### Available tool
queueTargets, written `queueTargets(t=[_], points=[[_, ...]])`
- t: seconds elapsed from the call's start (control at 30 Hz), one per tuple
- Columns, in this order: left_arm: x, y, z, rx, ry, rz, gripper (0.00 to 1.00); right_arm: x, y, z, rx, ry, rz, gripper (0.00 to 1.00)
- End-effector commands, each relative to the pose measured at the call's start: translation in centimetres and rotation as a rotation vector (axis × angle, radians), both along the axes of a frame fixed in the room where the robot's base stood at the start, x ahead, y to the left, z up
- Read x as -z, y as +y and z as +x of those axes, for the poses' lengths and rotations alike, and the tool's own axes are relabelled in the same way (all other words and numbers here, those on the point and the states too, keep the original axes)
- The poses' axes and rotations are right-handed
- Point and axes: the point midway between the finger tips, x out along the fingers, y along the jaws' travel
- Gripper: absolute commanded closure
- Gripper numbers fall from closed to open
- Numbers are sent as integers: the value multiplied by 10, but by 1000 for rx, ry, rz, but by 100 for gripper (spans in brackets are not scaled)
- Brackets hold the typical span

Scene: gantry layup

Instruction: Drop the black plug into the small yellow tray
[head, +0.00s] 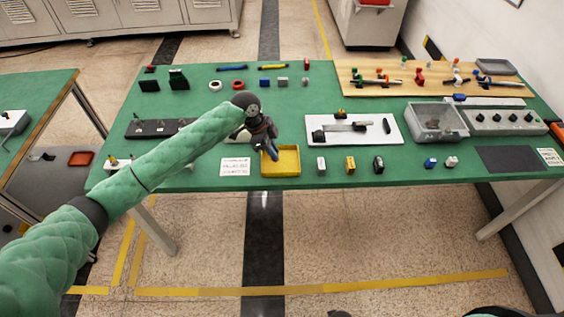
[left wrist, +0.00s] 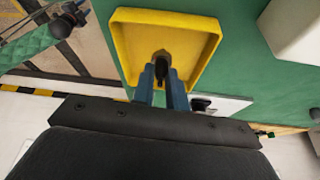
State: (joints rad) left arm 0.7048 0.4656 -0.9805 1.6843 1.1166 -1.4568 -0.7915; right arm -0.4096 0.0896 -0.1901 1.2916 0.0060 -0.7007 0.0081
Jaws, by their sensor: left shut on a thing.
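The small yellow tray (head: 288,166) lies at the front edge of the green table, left of the middle. It also fills the upper middle of the left wrist view (left wrist: 192,48). My left gripper (head: 271,153) reaches over the tray's left part, pointing down. In the left wrist view its blue fingers (left wrist: 164,78) are shut on the black plug (left wrist: 162,63), which shows against the tray floor. How far the plug is above the floor I cannot tell. In the head view the plug is hidden by the gripper. My right gripper is not in view.
A white printed card (head: 235,167) lies left of the tray. A white block (head: 321,165), a yellow block (head: 350,164) and a black one (head: 379,164) stand to its right. A white board (head: 352,139) with parts lies behind them. A grey bin (head: 437,134) stands farther right.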

Motion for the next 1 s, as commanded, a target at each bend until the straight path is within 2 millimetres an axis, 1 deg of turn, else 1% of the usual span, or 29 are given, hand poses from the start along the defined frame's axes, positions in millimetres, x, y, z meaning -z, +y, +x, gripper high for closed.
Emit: queueTargets(t=[0.2, 0.23, 0.33, 0.63, 0.77, 0.83, 1.0], points=[[0, 0, 0, 0, 0, 0, 100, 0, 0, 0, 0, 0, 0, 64], [0, 0, 0, 0, 0, 0, 80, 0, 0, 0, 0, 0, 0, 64], [0, 0, 0, 0, 0, 0, 60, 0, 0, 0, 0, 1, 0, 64], [-1, 0, 0, 0, 0, 0, 60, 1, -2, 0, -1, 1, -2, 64], [-6, 4, 1, -1, -2, 0, 60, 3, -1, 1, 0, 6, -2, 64], [-13, 7, 2, -2, -2, 1, 60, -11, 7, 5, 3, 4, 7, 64], [-36, 16, 4, 0, -2, 1, 60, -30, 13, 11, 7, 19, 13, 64]])
